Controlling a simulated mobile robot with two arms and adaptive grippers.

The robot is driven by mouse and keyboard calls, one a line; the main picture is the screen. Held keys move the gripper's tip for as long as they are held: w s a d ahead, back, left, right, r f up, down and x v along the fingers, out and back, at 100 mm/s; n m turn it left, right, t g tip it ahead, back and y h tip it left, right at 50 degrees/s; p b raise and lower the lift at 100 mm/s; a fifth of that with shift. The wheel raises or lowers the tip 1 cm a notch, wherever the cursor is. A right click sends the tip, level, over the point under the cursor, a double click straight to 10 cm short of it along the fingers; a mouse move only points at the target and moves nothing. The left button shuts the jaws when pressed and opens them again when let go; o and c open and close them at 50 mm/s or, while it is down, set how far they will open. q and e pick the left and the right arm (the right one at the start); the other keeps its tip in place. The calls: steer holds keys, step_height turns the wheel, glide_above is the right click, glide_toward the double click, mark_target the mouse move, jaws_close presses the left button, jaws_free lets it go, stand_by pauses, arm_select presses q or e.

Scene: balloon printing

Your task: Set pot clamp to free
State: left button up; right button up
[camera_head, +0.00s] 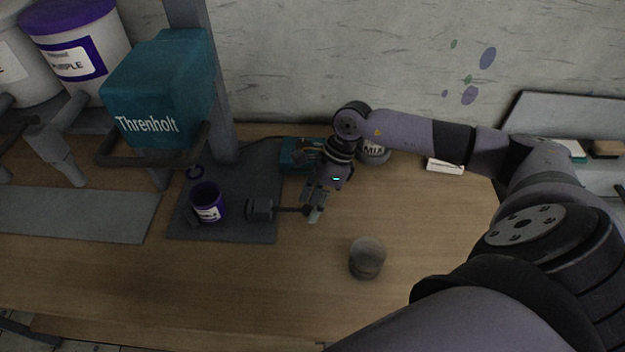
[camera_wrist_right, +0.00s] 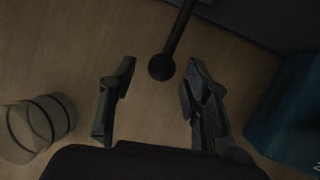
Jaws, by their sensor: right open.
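The pot clamp (camera_head: 261,210) is a dark block on the grey base plate (camera_head: 255,180), with a thin rod handle pointing right. In the right wrist view, the handle (camera_wrist_right: 178,30) comes in from the top and its round knob (camera_wrist_right: 161,67) lies between my fingertips, apart from both. My right gripper (camera_head: 314,212) is at the knob end in the head view and covers part of it; its open fingers also show in the right wrist view (camera_wrist_right: 160,82). A purple pot (camera_head: 207,203) with a white label stands left of the clamp block. My left gripper is not in view.
A teal Threnholt machine head (camera_head: 160,85) overhangs the plate on a grey column. A grey round container (camera_head: 367,258) stands front right of my gripper. A teal box (camera_head: 298,153) and a MIX container (camera_head: 374,152) sit behind.

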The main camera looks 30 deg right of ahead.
steer(key=v, duration=1.1)
steer(key=shift+r, duration=0.3)
steer(key=shift+s+f, duration=0.1)
